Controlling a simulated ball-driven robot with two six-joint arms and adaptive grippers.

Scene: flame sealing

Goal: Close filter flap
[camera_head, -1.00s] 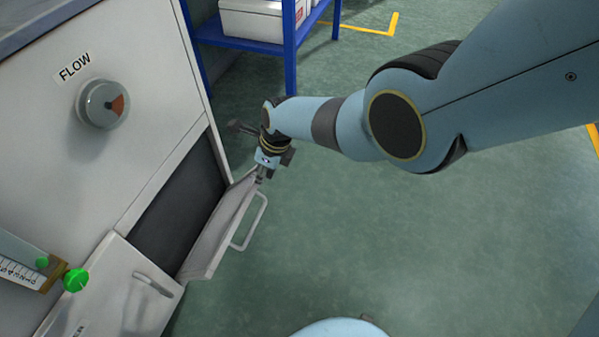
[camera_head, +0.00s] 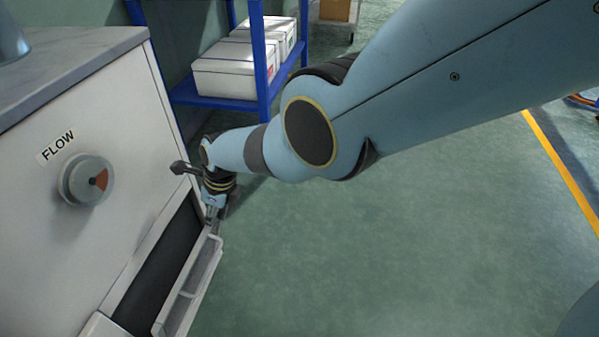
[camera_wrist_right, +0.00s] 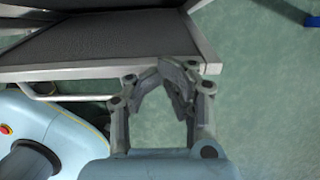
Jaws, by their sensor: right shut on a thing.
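The filter flap (camera_head: 183,292) is a pale panel with a bar handle (camera_head: 208,268) on its outer face. It stands partly open at the dark opening (camera_head: 158,270) in the side of the white cabinet (camera_head: 120,110). My right gripper (camera_head: 212,218) is at the flap's far upper corner. In the right wrist view the flap (camera_wrist_right: 100,73) shows as a grey metal edge with a dark inner face, and the fingers of my right gripper (camera_wrist_right: 172,78) are closed at its corner. The exact contact is partly hidden. My left gripper is out of view.
A blue shelf (camera_head: 215,100) with white boxes (camera_head: 228,72) stands behind the gripper. The green floor (camera_head: 350,250) to the right of the flap is clear.

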